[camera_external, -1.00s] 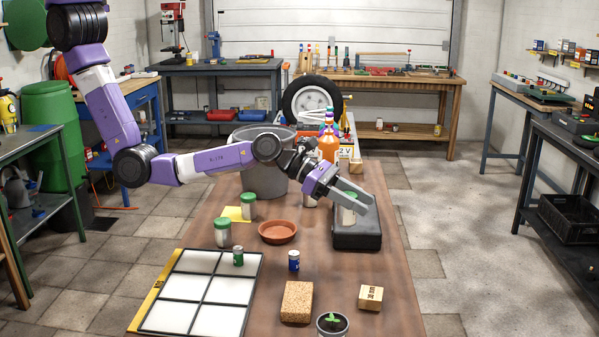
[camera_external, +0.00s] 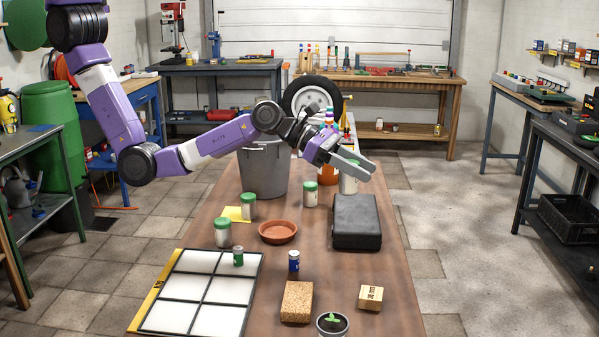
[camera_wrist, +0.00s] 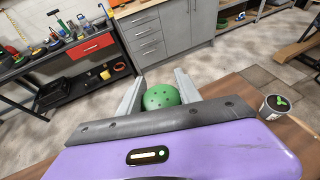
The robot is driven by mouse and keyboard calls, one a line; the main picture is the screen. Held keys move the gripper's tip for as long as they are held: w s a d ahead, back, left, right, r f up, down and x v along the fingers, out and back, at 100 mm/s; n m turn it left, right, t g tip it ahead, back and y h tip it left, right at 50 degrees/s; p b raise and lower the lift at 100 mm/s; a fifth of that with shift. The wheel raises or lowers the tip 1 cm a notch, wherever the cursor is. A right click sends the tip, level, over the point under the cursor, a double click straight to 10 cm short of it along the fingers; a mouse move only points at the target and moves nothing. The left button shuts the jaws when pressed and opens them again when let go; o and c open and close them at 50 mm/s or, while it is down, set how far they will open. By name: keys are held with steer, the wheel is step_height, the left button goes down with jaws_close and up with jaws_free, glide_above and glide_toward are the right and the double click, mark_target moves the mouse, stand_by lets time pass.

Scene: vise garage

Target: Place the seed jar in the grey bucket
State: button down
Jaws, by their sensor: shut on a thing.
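My gripper (camera_external: 350,166) is shut on a jar with a pale body (camera_external: 348,184). It holds the jar upright above the far end of the black case. In the wrist view, the jar's domed green lid (camera_wrist: 161,96) with small dark holes sits between the fingers of my gripper (camera_wrist: 158,92). The grey bucket (camera_external: 264,176) stands on the table to the left of my gripper, partly behind my arm. Most of its opening is hidden by my arm.
Similar green-lidded jars stand at the bucket's right (camera_external: 311,195), on a yellow sheet (camera_external: 248,207) and nearer the front (camera_external: 222,233). A terracotta saucer (camera_external: 278,232) and the black case (camera_external: 356,222) lie in front.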

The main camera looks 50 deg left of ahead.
steer(key=w+a+r+n+t+y+p, duration=0.1)
steer(key=w+a+n, duration=0.1)
steer(key=w+a, duration=0.65)
steer(key=w+a+r+n+t+y+p, duration=0.15)
steer(key=w+a, duration=0.35)
steer(key=a, duration=0.6)
steer(key=w+a+r+n+t+y, duration=0.1)
steer(key=w+a+t, duration=0.1)
steer(key=w+a, duration=0.6)
steer(key=s+a+r+p, duration=0.1)
steer(key=s+a+r, duration=0.2)
steer(key=a, duration=0.9)
steer(key=s+a+r+p, duration=0.1)
steer(key=s+a+r, duration=0.15)
steer(key=a, duration=1.05)
steer(key=s+d+m+g+h, duration=0.3)
steer(key=s, duration=0.1)
step_height(320, 180, down, 10)
steer(key=b, duration=0.7)
steer(key=shift+d, duration=0.25)
